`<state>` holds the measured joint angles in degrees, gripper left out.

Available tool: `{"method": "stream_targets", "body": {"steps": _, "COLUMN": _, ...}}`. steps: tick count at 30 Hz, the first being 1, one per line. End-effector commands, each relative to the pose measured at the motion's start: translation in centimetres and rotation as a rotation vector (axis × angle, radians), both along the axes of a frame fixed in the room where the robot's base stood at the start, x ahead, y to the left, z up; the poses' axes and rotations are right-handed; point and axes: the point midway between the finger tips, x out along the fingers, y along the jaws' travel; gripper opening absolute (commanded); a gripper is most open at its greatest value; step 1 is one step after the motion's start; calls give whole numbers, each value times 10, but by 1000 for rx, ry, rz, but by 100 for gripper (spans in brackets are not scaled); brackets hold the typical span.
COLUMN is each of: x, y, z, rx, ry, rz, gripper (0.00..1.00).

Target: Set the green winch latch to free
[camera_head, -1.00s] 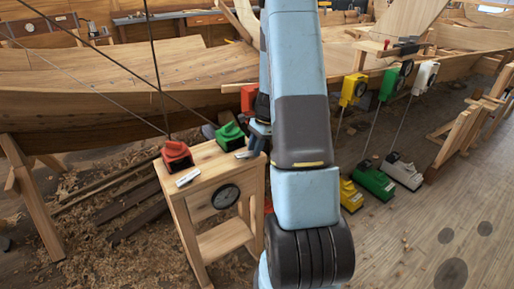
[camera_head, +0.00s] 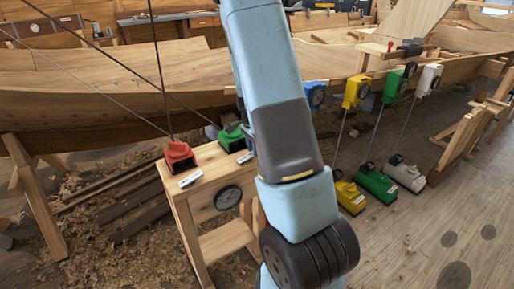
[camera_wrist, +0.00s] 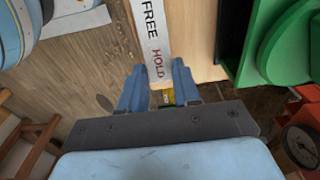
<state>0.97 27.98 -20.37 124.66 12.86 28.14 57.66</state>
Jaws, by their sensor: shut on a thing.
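The green winch (camera_head: 231,138) sits on a small wooden bench (camera_head: 180,210), left of my arm. It shows large at the right of the wrist view (camera_wrist: 285,45). Beside it a white plate (camera_wrist: 153,35) reads FREE, then HOLD nearer my gripper. My gripper (camera_wrist: 160,92) is at the HOLD end of the plate, its blue fingers shut on the winch latch. The fingers hide most of the latch; a small yellow patch (camera_wrist: 168,97) shows between them. In the head view my arm hides the gripper almost wholly.
A red winch (camera_head: 178,156) with its own white plate (camera_head: 190,181) stands on the bench's left. Taut lines rise from the bench. A round dial (camera_head: 228,197) is on its front. Yellow (camera_head: 350,197), green (camera_head: 377,185) and white (camera_head: 405,173) units stand on the floor at right.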

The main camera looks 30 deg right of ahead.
Motion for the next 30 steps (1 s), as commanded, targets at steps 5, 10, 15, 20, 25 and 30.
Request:
{"method": "stream_targets", "body": {"steps": 5, "x": 2, "y": 5, "z": 0, "rx": -29, "ry": -3, "rz": 5, "gripper": 1}}
{"method": "stream_targets", "body": {"steps": 10, "x": 2, "y": 5, "z": 1, "rx": -43, "ry": -3, "rz": 5, "gripper": 1}}
{"method": "stream_targets", "body": {"steps": 15, "x": 2, "y": 5, "z": 1, "rx": -47, "ry": -4, "rz": 4, "gripper": 1}}
{"method": "stream_targets", "body": {"steps": 20, "x": 2, "y": 5, "z": 1, "rx": -47, "ry": -4, "rz": 4, "gripper": 1}}
{"method": "stream_targets", "body": {"steps": 25, "x": 2, "y": 4, "z": 1, "rx": -47, "ry": -4, "rz": 4, "gripper": 38}}
{"method": "stream_targets", "body": {"steps": 30, "x": 1, "y": 3, "z": 1, "rx": -48, "ry": -4, "rz": 2, "gripper": 54}}
